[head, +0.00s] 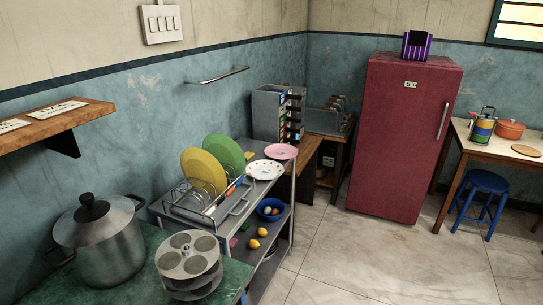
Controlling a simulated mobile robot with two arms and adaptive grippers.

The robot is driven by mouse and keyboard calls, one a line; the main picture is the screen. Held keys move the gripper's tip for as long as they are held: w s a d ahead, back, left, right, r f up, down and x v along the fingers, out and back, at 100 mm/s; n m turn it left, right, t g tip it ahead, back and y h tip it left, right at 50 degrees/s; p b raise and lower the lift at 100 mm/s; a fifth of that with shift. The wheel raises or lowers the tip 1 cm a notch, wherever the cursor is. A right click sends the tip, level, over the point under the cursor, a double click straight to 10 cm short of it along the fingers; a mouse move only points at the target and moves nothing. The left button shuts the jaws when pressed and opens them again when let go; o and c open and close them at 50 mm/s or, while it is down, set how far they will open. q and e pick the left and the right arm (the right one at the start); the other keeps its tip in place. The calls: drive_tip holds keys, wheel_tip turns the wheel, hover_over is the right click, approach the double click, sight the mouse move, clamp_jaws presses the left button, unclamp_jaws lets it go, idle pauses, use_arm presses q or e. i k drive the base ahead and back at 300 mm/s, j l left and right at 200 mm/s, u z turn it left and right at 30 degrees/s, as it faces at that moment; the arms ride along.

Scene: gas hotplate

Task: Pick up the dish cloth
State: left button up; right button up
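I cannot clearly make out a dish cloth in the head view. A small flat yellow item (248,155) lies behind the green plate on the metal shelf unit, too small to identify. Small green and pink patches on the lower shelf are also unclear. Neither of my grippers shows in this view.
A wire dish rack (206,205) holds a yellow plate (203,172) and a green plate (225,153). A white plate (265,169) and pink plate (281,151) lie beyond. A steel pot (103,245) stands at front left. Floor (350,255) before the red fridge (404,135) is clear.

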sight(248, 155)
drive_tip(key=i+l, duration=1.35)
drive_tip(key=i, duration=0.05)
